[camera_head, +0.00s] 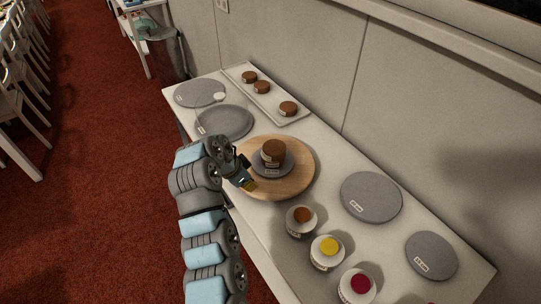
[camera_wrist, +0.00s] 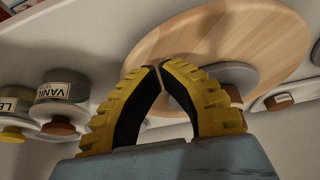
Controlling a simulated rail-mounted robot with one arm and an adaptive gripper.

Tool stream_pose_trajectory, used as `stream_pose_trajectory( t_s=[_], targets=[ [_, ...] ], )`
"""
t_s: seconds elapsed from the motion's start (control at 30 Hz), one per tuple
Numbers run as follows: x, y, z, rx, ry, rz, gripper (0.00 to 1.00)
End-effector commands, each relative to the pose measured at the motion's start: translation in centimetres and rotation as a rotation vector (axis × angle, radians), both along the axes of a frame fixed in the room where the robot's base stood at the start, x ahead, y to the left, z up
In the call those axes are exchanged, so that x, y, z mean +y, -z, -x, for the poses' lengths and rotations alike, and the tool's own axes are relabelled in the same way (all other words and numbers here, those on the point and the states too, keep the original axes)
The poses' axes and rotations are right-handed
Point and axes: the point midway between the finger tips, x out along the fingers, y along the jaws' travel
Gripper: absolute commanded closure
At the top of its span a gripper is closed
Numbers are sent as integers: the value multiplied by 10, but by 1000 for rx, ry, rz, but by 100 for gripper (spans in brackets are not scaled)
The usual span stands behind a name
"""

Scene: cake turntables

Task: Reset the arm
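My gripper (camera_head: 248,184) is at the end of my blue and grey arm, over the left front edge of the round wooden turntable (camera_head: 301,184). In the wrist view its yellow and black fingers (camera_wrist: 157,67) come together at the tips, with nothing seen between them. A brown cake (camera_head: 274,148) stands on a small grey disc (camera_head: 285,168) on the turntable, apart from my gripper. In the wrist view the wooden turntable (camera_wrist: 205,40) lies beyond the fingertips, and the right finger partly hides the grey disc (camera_wrist: 238,76).
Jars topped brown (camera_head: 302,215), yellow (camera_head: 328,246) and red (camera_head: 360,284) stand along the front edge. Grey round plates (camera_head: 372,197) lie at both ends. A white tray (camera_head: 264,97) with brown cakes is at the back, before the wall. Red carpet is open at left.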

Motion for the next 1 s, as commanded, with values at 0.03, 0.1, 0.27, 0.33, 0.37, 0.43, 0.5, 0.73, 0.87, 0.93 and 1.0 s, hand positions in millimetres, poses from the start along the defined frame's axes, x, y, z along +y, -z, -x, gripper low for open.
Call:
stream_pose_trajectory(
  t_s=[0.03,0.1,0.27,0.33,0.37,0.43,0.5,0.73,0.87,0.93,1.0],
  targets=[
    [-10,0,1,-3,2,3,100],
    [-21,-2,3,-7,3,2,100],
    [-33,0,7,0,1,0,100],
    [-34,0,8,1,0,0,100],
    [-34,0,8,1,0,0,100],
    [-33,0,7,0,0,0,100],
    [-33,0,7,0,0,0,100],
    [-33,1,7,-1,1,1,100],
    [-33,4,7,-1,1,1,100],
    [-33,7,7,-2,0,0,100],
    [-33,9,7,-2,0,0,100]
  ],
)
